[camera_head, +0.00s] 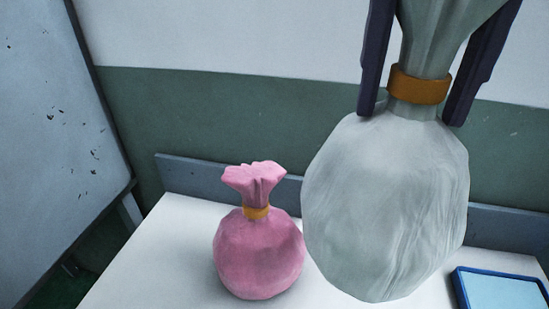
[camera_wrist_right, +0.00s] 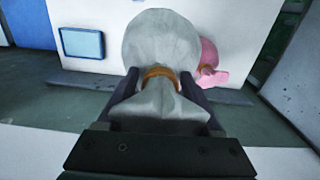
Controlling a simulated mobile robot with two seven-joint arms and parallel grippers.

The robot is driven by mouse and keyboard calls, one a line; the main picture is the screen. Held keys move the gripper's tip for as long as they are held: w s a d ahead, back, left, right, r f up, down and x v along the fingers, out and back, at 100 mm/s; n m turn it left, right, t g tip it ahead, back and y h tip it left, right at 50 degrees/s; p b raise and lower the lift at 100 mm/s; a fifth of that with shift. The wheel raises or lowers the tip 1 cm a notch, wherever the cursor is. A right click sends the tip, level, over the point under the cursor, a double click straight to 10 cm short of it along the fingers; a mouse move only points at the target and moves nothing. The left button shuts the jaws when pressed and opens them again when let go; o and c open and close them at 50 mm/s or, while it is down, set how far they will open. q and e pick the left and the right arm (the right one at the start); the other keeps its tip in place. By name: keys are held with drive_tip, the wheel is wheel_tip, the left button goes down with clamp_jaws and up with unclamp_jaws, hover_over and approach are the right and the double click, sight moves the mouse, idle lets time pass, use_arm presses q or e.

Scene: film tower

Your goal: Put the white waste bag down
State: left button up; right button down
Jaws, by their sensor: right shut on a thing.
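The white waste bag (camera_head: 385,205) is a large, pale rounded bag with an orange band round its neck, at the right of the head view. My right gripper (camera_head: 415,110) is shut on its neck, one dark finger on each side. The bag hangs upright in front of the white table (camera_head: 150,265); whether its bottom touches the tabletop I cannot tell. In the right wrist view the bag (camera_wrist_right: 160,40) lies beyond the fingers (camera_wrist_right: 160,85), its gathered top toward the camera. My left gripper is not in view.
A smaller pink bag (camera_head: 258,255) with a yellow band stands on the table just left of the white bag. A blue-rimmed tray (camera_head: 500,290) lies at the right. A raised grey edge (camera_head: 195,175) runs along the back. Bare tabletop shows left of the pink bag.

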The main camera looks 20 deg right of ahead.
drive_tip(key=f, duration=0.1)
drive_tip(key=a+f+b, duration=0.1)
drive_tip(key=shift+f, duration=0.3)
drive_tip(key=shift+m, duration=0.3)
wheel_tip(320, 180, down, 15)
drive_tip(key=b, duration=0.3)
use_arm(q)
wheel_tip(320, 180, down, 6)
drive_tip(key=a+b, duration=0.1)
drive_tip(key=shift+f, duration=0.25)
use_arm(e)
wheel_tip(320, 180, down, 5)
drive_tip(key=shift+r, duration=0.1)
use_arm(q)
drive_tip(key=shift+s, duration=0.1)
use_arm(e)
drive_tip(key=shift+c, duration=0.2)
unclamp_jaws()
